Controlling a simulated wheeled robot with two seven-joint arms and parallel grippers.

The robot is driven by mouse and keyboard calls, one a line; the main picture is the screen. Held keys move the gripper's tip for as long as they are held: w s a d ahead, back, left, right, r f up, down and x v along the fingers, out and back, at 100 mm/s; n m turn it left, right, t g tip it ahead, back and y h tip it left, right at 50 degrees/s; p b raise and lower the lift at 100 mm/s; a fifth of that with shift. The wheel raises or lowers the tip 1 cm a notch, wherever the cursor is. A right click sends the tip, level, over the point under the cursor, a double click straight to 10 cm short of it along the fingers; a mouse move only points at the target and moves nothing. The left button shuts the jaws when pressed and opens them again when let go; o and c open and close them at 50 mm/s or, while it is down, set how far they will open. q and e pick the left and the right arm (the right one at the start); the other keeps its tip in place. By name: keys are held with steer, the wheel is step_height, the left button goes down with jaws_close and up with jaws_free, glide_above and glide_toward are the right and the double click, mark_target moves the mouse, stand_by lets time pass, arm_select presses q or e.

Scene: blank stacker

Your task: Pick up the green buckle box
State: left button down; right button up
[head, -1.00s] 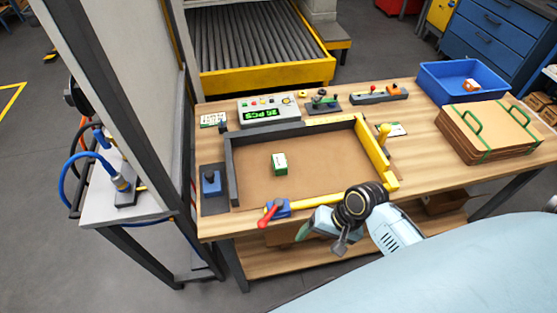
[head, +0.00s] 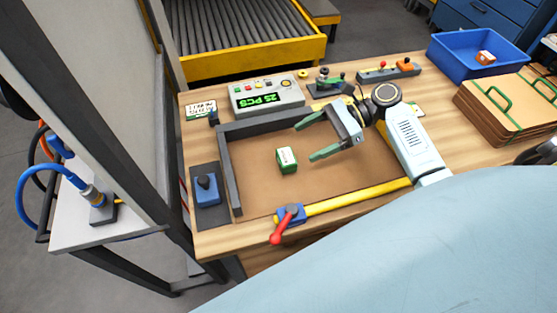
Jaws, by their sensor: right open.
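The green buckle box (head: 286,160) is a small green box with a white label. It lies on the brown board inside the frame on the workbench, left of the frame's middle. My right gripper (head: 305,139) is above the frame, to the right of the box. Its two green-tipped fingers are spread apart and point left towards the box, with nothing between them. The gripper looks apart from the box. My left gripper is not in the view.
The frame has dark walls (head: 232,180) and a yellow front bar (head: 357,195) with a red-handled clamp (head: 287,220). A control panel (head: 266,97) with a green display stands behind it. A blue bin (head: 470,60) and a stack of brown boards (head: 505,108) are at the right.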

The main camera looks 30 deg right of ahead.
mark_target(289, 155)
steer(key=shift+s+f, duration=0.2)
steer(key=shift+f, duration=0.3)
steer(key=shift+b+x, duration=0.45)
steer(key=shift+x, duration=0.55)
steer(key=shift+w+a+f, duration=0.15)
steer(key=shift+a+f, duration=0.2)
steer(key=shift+a, duration=0.2)
steer(key=x, duration=0.2)
steer(key=b+x, duration=0.1)
steer(key=shift+w+a+f, duration=0.1)
steer(key=shift+a+f, duration=0.1)
steer(key=shift+f, duration=0.15)
steer(key=shift+a, duration=0.3)
steer(key=shift+f, duration=0.1)
steer(key=c, duration=1.1)
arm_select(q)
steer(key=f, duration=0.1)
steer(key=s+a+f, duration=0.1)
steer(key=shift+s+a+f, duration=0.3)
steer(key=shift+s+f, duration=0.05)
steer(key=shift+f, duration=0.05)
arm_select(e)
steer(key=shift+c, duration=0.2)
